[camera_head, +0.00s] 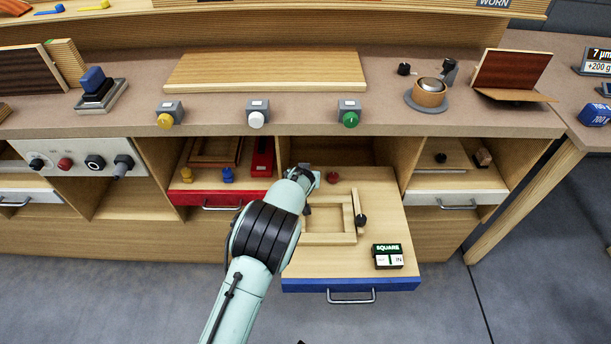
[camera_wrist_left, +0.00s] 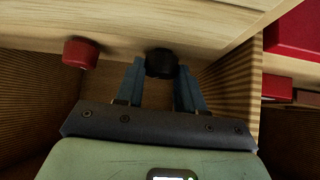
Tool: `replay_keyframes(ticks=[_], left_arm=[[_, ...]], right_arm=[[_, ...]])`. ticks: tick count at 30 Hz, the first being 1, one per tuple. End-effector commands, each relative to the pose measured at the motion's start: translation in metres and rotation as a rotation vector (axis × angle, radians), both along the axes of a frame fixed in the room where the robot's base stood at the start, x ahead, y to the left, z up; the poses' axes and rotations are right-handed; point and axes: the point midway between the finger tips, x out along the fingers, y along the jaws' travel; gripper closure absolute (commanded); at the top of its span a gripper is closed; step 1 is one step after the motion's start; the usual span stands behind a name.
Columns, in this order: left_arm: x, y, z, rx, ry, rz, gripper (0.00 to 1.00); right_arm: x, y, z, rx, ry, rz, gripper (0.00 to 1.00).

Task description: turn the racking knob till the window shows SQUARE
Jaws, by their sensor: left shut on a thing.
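My left gripper (camera_head: 304,180) reaches over the back left part of the pulled-out blue-fronted drawer. In the left wrist view the fingers (camera_wrist_left: 160,82) stand on either side of a round black knob (camera_wrist_left: 160,63) and are shut on it. In the head view the arm and gripper mostly hide this knob. A small window block (camera_head: 388,256) on the drawer's front right shows SQUARE on its upper line and IN below.
A red knob (camera_head: 333,177) stands beside the gripper; it also shows in the left wrist view (camera_wrist_left: 80,52). A wooden frame (camera_head: 328,239) and a black-knobbed lever (camera_head: 360,215) lie on the drawer top. A red-fronted drawer (camera_head: 222,190) is to the left. Yellow, white and green buttons line the bench edge.

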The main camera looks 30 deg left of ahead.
Motion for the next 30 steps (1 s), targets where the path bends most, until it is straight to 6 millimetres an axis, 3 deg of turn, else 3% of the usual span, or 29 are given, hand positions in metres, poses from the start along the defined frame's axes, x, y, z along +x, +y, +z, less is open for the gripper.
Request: replay_keyframes(ticks=[8,9,11,22,30], left_arm=[[-0.001,0.0,-0.002,0.001,0.005,-0.004,0.93],[-0.001,0.0,-0.002,0.001,0.005,-0.004,0.52],[-0.001,0.0,-0.002,0.001,0.005,-0.004,0.36],[-0.003,-0.002,0.004,0.001,0.002,-0.004,0.36],[-0.034,-0.019,0.042,-0.001,0.002,-0.006,0.36]], right_arm=[[0.0,0.0,0.0,0.0,0.0,0.0,0.37],[0.0,0.0,0.0,0.0,0.0,0.0,0.37],[0.0,0.0,0.0,0.0,0.0,0.0,0.37],[-0.002,0.001,0.002,0.002,0.005,0.002,0.37],[-0.028,0.014,0.023,0.036,0.071,0.03,0.37]])
